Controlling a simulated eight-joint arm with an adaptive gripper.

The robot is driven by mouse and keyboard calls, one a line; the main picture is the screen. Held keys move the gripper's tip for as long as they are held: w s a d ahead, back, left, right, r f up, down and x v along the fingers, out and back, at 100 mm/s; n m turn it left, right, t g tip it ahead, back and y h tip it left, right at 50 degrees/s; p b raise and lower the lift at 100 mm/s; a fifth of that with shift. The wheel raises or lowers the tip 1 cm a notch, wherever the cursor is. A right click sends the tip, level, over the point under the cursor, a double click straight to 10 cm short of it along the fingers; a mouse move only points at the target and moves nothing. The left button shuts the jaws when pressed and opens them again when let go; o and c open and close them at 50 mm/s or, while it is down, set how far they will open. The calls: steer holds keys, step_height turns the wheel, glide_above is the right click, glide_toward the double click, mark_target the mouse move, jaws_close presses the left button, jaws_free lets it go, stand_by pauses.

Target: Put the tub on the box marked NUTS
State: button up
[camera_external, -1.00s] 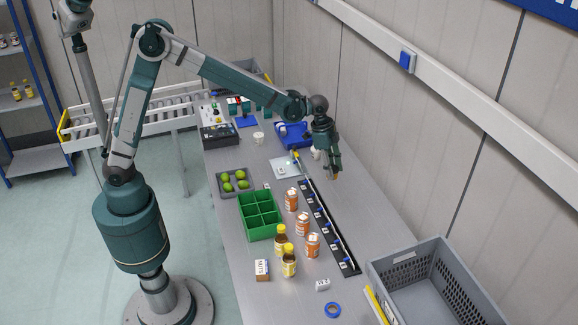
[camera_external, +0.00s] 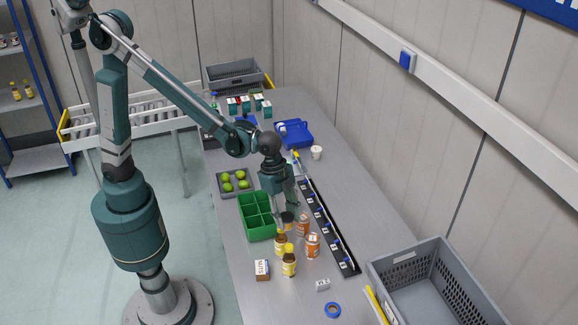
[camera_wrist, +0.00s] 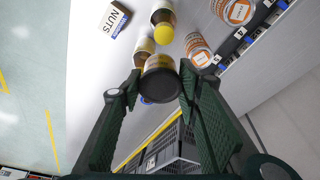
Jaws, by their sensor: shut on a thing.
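My gripper (camera_external: 287,207) is shut on the tub (camera_external: 288,218), a small round container with a dark end and an orange-yellow side. It holds the tub above the table, beside the green divided tray and behind the bottles. In the wrist view the dark round end of the tub (camera_wrist: 159,86) shows between the fingertips (camera_wrist: 161,72). The box marked NUTS (camera_external: 262,270) stands near the table's left edge, nearer the camera than my gripper, with nothing on it. Its NUTS label also shows at the top of the wrist view (camera_wrist: 118,18).
Two yellow-capped bottles (camera_external: 289,263) stand right of the box, with orange-labelled jars (camera_external: 313,246) beyond. The green divided tray (camera_external: 258,231) lies behind the box. A black strip (camera_external: 344,257) runs along the right; a blue tape ring (camera_external: 333,310) and grey crate (camera_external: 398,287) are in front.

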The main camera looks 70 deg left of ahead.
steer(key=s+d+m, duration=0.2)
steer(key=s+d, duration=0.2)
steer(key=s, duration=0.7)
glide_above(264, 267)
steer(key=a, duration=0.1)
steer(key=shift+s+a+f, duration=0.1)
steer(key=shift+s+f, duration=0.05)
steer(key=shift+f, duration=2.6)
steer(key=shift+f, duration=2.9)
steer(key=shift+f, duration=0.1)
steer(key=shift+f, duration=2)
steer(key=shift+f, duration=0.15)
